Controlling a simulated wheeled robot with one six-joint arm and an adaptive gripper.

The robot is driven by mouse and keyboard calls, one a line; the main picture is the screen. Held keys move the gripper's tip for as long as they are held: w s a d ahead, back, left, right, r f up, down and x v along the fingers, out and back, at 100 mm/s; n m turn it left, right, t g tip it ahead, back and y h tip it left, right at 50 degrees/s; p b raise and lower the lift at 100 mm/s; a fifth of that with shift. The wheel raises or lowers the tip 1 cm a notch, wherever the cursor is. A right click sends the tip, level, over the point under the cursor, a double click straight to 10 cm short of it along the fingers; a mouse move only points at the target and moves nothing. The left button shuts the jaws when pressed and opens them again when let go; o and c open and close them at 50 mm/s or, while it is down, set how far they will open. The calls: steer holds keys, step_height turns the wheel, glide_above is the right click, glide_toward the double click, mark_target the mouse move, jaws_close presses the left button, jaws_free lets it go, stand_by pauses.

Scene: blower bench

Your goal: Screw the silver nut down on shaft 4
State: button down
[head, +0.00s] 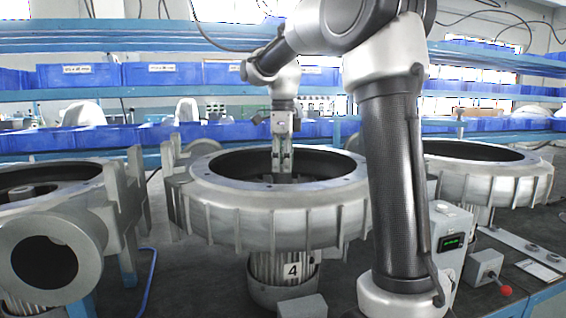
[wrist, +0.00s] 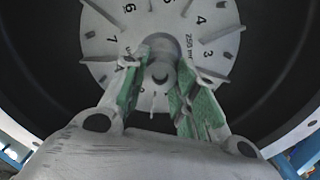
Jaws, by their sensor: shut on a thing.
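The blower housing marked 4 (head: 293,270) stands in the middle of the head view, with a wide open round ring (head: 290,215) on top. My gripper (head: 283,172) points straight down into this ring. In the wrist view its two green-padded fingers (wrist: 161,80) are closed around a small round grey piece, the silver nut (wrist: 160,70), at the centre of a numbered disc. The shaft is mostly hidden by the nut and fingers. I cannot tell how far down the nut sits. In the head view the fingertips and nut are hidden or too small to make out.
The pale numbered disc (wrist: 100,45) lies inside the dark housing. Another housing with a round port (head: 45,262) stands at left, and a further ring (head: 480,180) at right. A control box (head: 452,240) and a red-knobbed switch (head: 487,268) are on the bench at right.

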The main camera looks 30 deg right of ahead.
steer(key=m, duration=0.7)
steer(key=c, duration=1.4)
jaws_free()
